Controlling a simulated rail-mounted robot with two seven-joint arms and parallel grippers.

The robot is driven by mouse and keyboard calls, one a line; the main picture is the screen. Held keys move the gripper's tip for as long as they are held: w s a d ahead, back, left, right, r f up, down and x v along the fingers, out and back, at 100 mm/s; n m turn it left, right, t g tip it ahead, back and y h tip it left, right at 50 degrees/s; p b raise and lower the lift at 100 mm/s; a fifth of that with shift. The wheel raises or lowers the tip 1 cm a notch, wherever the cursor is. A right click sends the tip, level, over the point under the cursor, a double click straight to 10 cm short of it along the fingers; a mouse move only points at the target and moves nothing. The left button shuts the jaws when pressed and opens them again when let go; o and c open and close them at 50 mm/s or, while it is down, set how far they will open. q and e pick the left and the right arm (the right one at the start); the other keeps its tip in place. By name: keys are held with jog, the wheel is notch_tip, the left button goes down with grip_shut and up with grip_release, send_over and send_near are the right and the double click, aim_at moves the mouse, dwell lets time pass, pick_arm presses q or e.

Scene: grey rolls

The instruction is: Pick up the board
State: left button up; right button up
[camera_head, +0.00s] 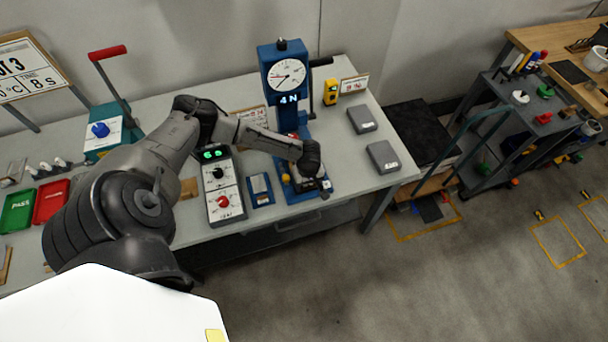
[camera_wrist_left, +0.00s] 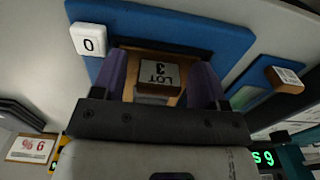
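A small brown board with a pale "LOT 3" label (camera_wrist_left: 158,72) lies between the two purple fingers of my left gripper (camera_wrist_left: 160,85) in the left wrist view. The fingers are apart, one on each side of it. I cannot tell whether they touch its edges. In the head view my left gripper (camera_head: 310,182) is low over the blue base (camera_head: 293,197) of the gauge stand. There the gripper and wrist hide most of the board. My right gripper is not in view.
The blue gauge stand (camera_head: 272,107) rises behind my left gripper. A control box (camera_head: 222,210) and a small blue tray (camera_head: 260,199) are to its left. Two grey blocks (camera_head: 362,119) (camera_head: 382,156) are on the bench to the right. Red (camera_head: 51,202) and green (camera_head: 17,211) trays are far left.

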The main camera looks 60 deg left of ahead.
pick_arm(q)
jog(key=c, duration=0.9)
